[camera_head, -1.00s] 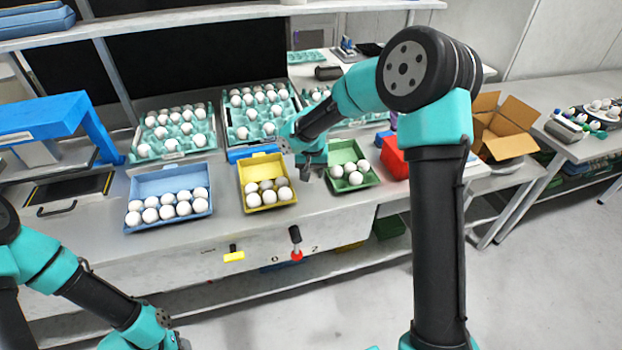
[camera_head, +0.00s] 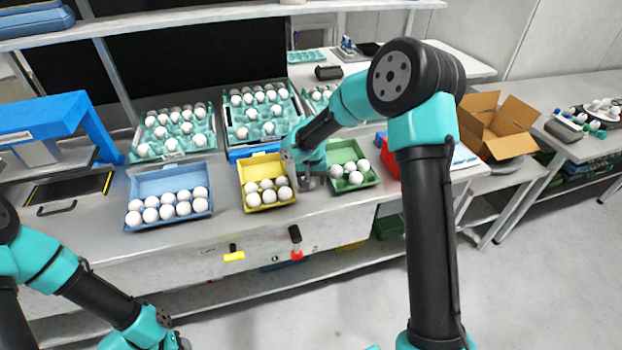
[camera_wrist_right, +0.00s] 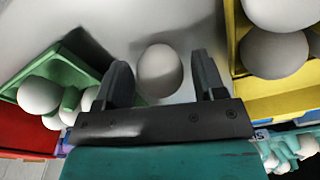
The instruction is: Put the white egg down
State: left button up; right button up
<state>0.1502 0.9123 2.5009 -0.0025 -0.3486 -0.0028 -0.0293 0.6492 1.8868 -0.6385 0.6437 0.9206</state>
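A white egg (camera_wrist_right: 160,70) sits between the two fingers of my right gripper (camera_wrist_right: 164,82) in the right wrist view. A narrow gap shows between the egg and each finger, so the gripper looks open around it. The egg appears to be at the grey table top, between the yellow box and the green box. In the head view my right gripper (camera_head: 311,182) is low between these boxes and hides the egg.
The yellow box (camera_head: 262,163) and green box (camera_head: 344,150) hold several white eggs and stand close on either side. A blue box (camera_head: 170,184) with several eggs is farther left. Teal egg trays (camera_head: 142,152) stand behind. A red box (camera_head: 389,158) is right of the green box.

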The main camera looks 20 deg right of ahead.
aim_at(311, 178)
jog(key=shift+o, duration=0.7)
notch_tip(311, 178, up, 12)
jog(key=shift+s+r, duration=0.15)
jog(key=shift+s, duration=0.25)
jog(key=shift+o, duration=0.3)
jog(key=shift+a, duration=0.1)
jog(key=w+r+m+g, duration=0.1)
jog(key=m, duration=0.4)
jog(key=w+r+m, duration=0.1)
jog(key=m, duration=0.4)
jog(key=w+r+m+g, duration=0.1)
jog(key=w+m, duration=0.1)
jog(key=m, duration=0.2)
jog(key=shift+r+m+g, duration=0.3)
jog(key=shift+r+m, duration=0.1)
